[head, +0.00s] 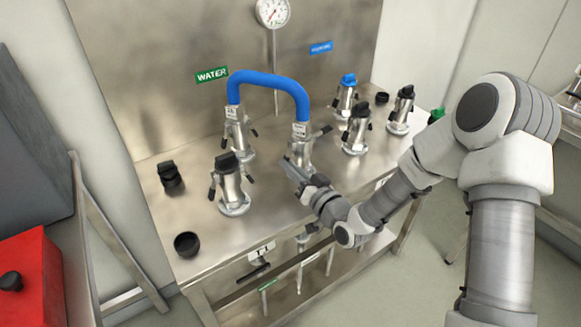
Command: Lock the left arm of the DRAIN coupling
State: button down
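A blue hose (270,79) arches between two metal couplings on the steel bench. Its left end sits on one coupling (239,138) under the WATER sign, and its right end on a nearer coupling (301,148). Both carry small white tags too small to read, so I cannot read which one is DRAIN. The right-end coupling has a dark-tipped arm (322,131) sticking out to the right.
A black-capped coupling (231,185) stands to the left. Several capped couplings, one with a blue cap (348,82), stand to the right. A loose black cap (187,244) lies near the front left of the bench (207,262). A gauge (272,12) is behind.

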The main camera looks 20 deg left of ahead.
jog(key=shift+b, duration=0.3)
jog(key=shift+f+n+b, duration=0.15)
jog(key=shift+n+b, duration=0.15)
jog(key=shift+b, duration=0.05)
jog(key=shift+w+d+b, duration=0.1)
jog(key=shift+b, duration=0.2)
jog(key=c, duration=1.2)
grip_release()
jog(key=shift+r+p, duration=0.2)
jog(key=shift+p, duration=0.15)
